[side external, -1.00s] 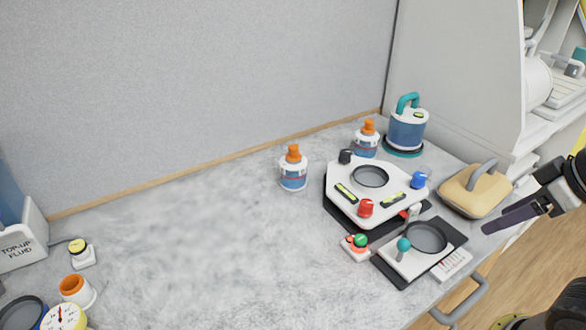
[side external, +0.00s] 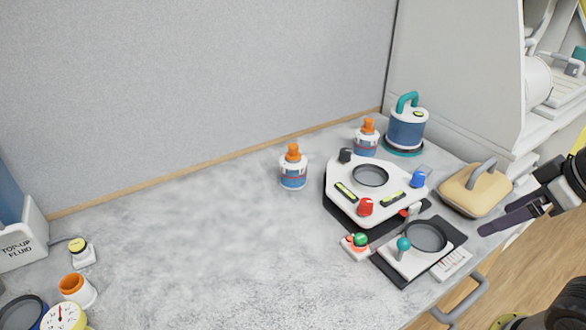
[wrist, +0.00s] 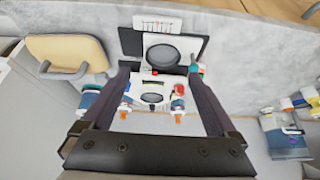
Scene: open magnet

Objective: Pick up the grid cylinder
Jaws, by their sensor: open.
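No part is clearly marked as the grid cylinder, and I cannot make out a grid pattern. A blue and white cylinder with a teal handle (side external: 407,130) stands upright on a dark round base at the back right of the bench. It shows partly behind the left finger in the wrist view (wrist: 88,96). My gripper (side external: 482,232) is at the right edge in the side view, in front of the bench and apart from the cylinder. In the wrist view its two dark fingers (wrist: 159,75) are wide apart with nothing held between them.
A white plate with a dish and coloured knobs (side external: 345,203) sits mid-right. A black pad with a second dish (side external: 455,235) lies in front. A tan handled block (side external: 462,203) is near the gripper. Two orange-capped bottles (side external: 293,175) (side external: 366,147) stand behind. The bench's left middle is clear.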

